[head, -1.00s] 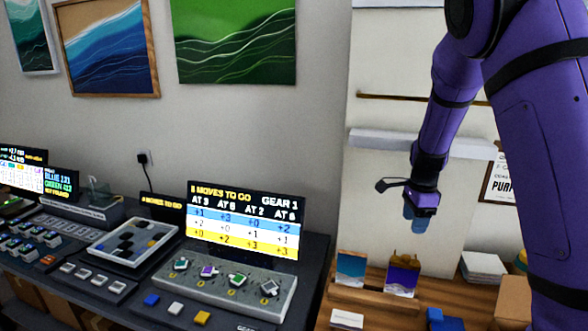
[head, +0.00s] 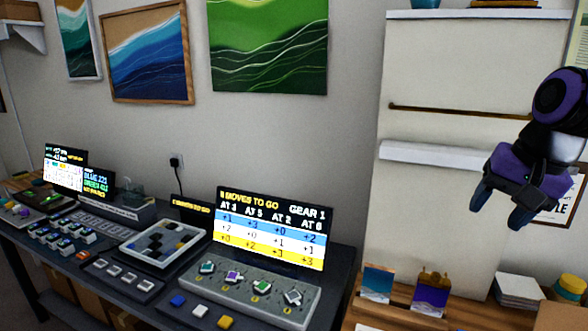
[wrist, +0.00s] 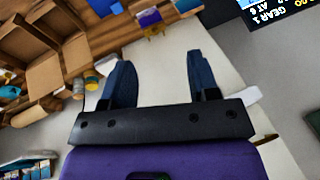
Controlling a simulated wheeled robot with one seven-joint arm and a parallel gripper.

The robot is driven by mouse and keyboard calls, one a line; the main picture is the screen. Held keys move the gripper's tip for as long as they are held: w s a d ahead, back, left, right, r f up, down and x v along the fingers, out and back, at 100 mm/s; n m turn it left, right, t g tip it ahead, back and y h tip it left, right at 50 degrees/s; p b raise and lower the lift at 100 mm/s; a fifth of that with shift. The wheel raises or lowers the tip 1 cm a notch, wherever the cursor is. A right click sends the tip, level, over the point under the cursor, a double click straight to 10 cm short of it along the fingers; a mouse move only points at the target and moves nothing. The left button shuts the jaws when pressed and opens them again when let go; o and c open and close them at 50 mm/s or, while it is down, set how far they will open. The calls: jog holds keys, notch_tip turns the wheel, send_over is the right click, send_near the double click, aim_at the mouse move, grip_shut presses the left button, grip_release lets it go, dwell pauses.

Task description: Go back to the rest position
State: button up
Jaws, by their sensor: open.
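My gripper (head: 503,207) is at the right of the head view, raised in front of the pale wall panel and above the wooden bench. Its two blue fingers are apart, with nothing between them. In the wrist view the gripper (wrist: 162,85) also shows open and empty, with the pale panel (wrist: 160,62) behind its fingers. My purple arm bends in from the right edge of the head view.
A dark desk at the left bears a control box with several knobs (head: 240,290), a lit screen (head: 270,230) and a framed tile tray (head: 165,243). Small art panels (head: 378,283) stand on the wooden bench. A white ledge (head: 430,154) juts from the panel.

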jog(key=s+a+r+n+t+h, duration=0.1)
jog(key=s+r+n+t, duration=0.1)
jog(key=s+n, duration=0.4)
jog(key=s, duration=0.5)
jog(key=shift+a+h, duration=0.3)
